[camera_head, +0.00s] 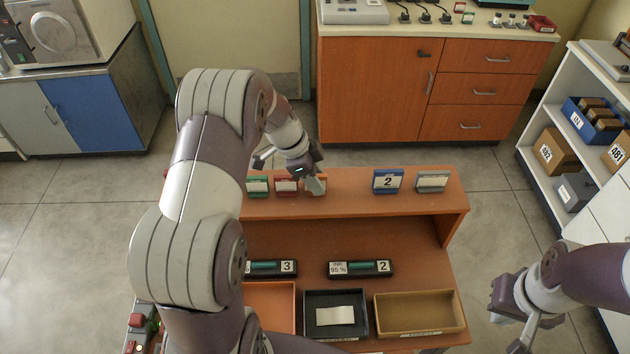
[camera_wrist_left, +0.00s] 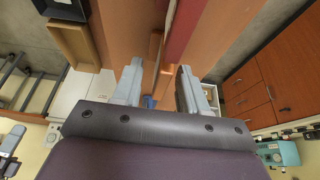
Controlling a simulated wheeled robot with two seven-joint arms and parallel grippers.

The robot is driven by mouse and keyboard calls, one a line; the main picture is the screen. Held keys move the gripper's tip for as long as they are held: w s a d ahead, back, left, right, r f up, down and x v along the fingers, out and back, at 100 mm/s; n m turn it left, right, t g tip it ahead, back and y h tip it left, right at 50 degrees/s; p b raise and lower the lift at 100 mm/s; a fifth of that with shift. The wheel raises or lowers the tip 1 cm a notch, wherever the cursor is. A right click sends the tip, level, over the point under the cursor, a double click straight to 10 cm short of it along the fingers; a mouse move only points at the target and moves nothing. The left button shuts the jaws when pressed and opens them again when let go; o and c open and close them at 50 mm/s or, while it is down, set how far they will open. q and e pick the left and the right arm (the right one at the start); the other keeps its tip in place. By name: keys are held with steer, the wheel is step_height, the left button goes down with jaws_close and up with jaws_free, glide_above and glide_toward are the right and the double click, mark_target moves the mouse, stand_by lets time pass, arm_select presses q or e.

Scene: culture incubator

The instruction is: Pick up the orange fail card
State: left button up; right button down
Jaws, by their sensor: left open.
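The orange fail card (camera_head: 322,182) stands on the raised shelf of the desk, right of the red card (camera_head: 287,185), and is partly hidden by my left gripper (camera_head: 312,180). In the left wrist view, my left gripper (camera_wrist_left: 160,85) is open. A narrow orange edge (camera_wrist_left: 166,82), probably the card, shows between its fingers. I cannot tell whether either finger touches it. A red strip (camera_wrist_left: 182,30) lies just beyond the fingers. My right gripper (camera_head: 524,318) is at the lower right, off the desk, apparently open and empty.
A green card (camera_head: 257,184), a blue card marked 2 (camera_head: 387,181) and a grey card (camera_head: 433,181) also stand on the shelf. Below are a black tray (camera_head: 350,299) with a pale card and a tan tray (camera_head: 420,313). The shelf between the orange and blue cards is clear.

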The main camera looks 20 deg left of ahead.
arm_select(q)
steer(key=shift+w, duration=0.1)
jaws_close()
